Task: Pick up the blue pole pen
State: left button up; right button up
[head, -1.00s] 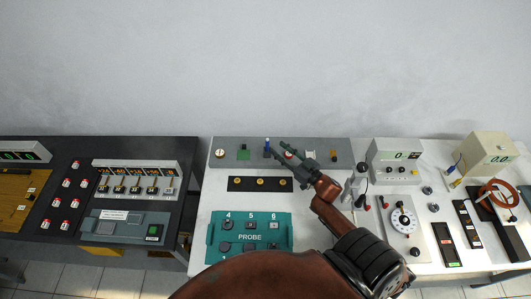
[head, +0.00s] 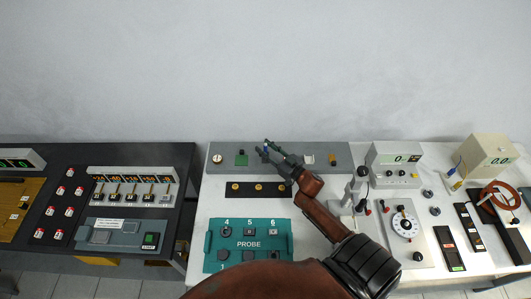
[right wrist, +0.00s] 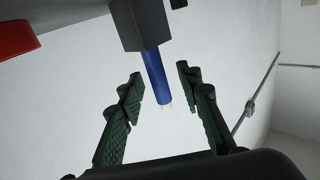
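The blue pole pen (right wrist: 157,75) stands out of a dark grey block (right wrist: 142,25) in the right wrist view, its pale tip toward my palm. My right gripper (right wrist: 160,84) is open, with one green-padded finger on either side of the pen. Gaps show between the pen and both fingers. In the head view my right gripper (head: 265,147) is at the long grey rack (head: 225,167) at the back of the white table. There a bit of the blue pen (head: 266,149) shows between the fingers, and its block is mostly hidden. My left gripper is not in view.
A round gauge (head: 217,158) and a green block (head: 241,159) sit on the rack left of my gripper. A black strip with brass discs (head: 247,188) and the teal PROBE panel (head: 247,231) lie in front. Instruments crowd the table's right side.

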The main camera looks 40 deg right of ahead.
jog(key=shift+c, duration=0.5)
grip_shut()
jog(key=shift+r, duration=0.1)
